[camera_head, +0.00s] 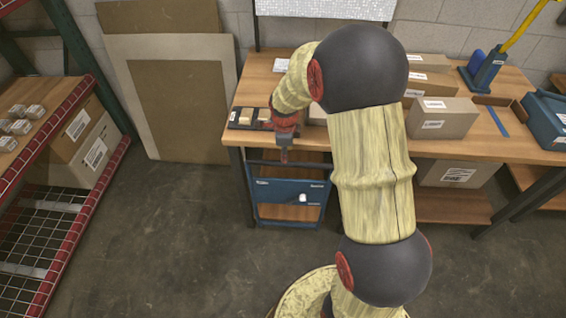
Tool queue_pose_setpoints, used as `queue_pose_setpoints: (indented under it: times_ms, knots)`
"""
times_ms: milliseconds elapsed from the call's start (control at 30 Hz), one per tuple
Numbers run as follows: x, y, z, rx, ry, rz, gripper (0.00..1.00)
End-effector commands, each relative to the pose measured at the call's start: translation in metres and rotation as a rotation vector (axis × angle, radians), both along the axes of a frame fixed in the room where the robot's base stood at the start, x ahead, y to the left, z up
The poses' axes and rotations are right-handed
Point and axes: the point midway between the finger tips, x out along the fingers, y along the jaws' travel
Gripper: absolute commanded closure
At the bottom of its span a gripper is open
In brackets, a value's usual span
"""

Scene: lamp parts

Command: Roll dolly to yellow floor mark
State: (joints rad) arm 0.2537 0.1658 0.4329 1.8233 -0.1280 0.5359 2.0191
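A blue cart-like frame with a front panel and a wood-coloured deck (290,191), which looks like the dolly, stands against the front of the workbench. A small white item shows on its blue panel. My gripper (285,156) points down at the dolly's top bar, by the bench's front edge. The fingers are small and dark, so I cannot tell whether they are closed on the bar or only beside it. My arm covers the area right of the dolly. No yellow floor mark shows in this view.
The workbench (480,142) holds cardboard boxes (440,117), a blue tool with a yellow handle (483,70) and a blue bin (549,118). A red-edged rack (50,150) stands left. Boards (178,110) lean on the wall. Grey floor (170,240) is clear in front.

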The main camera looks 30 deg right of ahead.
Motion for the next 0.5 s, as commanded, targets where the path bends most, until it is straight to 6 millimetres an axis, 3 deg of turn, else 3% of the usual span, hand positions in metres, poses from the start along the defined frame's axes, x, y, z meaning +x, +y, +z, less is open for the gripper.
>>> queue_pose_setpoints:
  times_ms: [300, 500]
  knots:
    - [0.006, -0.005, -0.050, 0.001, 0.004, 0.002, 0.64]
    - [0.010, -0.007, -0.067, 0.000, 0.003, 0.003, 0.64]
